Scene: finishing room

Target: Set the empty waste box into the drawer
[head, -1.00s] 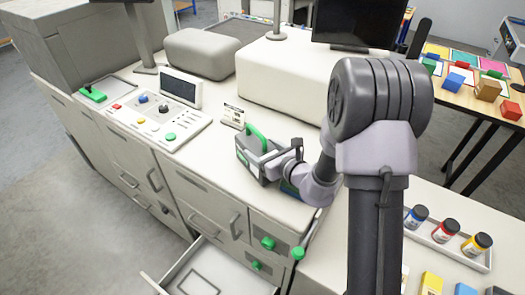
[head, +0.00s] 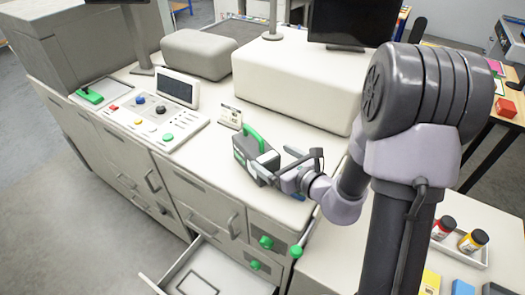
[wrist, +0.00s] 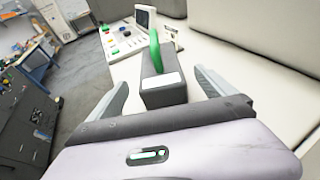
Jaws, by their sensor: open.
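The waste box (head: 250,158) is a dark grey box with a green handle on top. It stands upright on the white counter, left of my gripper (head: 280,168) in the head view. My gripper is open, with its fingers apart. In the wrist view the waste box (wrist: 163,93) shows between the two fingers of my gripper (wrist: 163,82), with space visible at both sides. Whether anything is inside the box cannot be seen. The drawer (head: 200,278) is pulled out below the counter front; a dark rectangular outline shows on its floor.
A control panel (head: 150,118) with knobs and a small screen lies left on the counter. A small label card (head: 229,117) stands behind the box. A large white block (head: 290,75) fills the back. Green knobs (head: 266,242) stick out beside the drawer. A bottle tray (head: 460,245) is at right.

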